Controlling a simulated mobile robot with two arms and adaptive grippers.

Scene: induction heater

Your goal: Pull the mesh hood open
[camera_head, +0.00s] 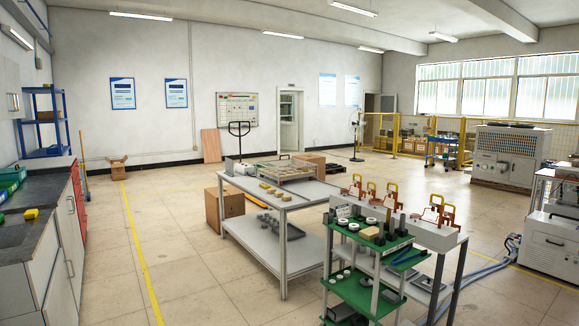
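A low framed box with a mesh-like top (284,171) sits at the far end of the white table (290,206). It looks like the mesh hood and appears shut, lying flat. A small dark handle (283,157) seems to stand at its back edge. At this distance the mesh and hinge are too small to make out. Neither of my grippers shows in the head view, and no arm is near the box.
A green-shelved cart (375,240) and a bench with copper coils and orange clamps (420,232) stand in front of the table's right side. A counter (35,240) lines the left wall. The floor between (180,255) is clear.

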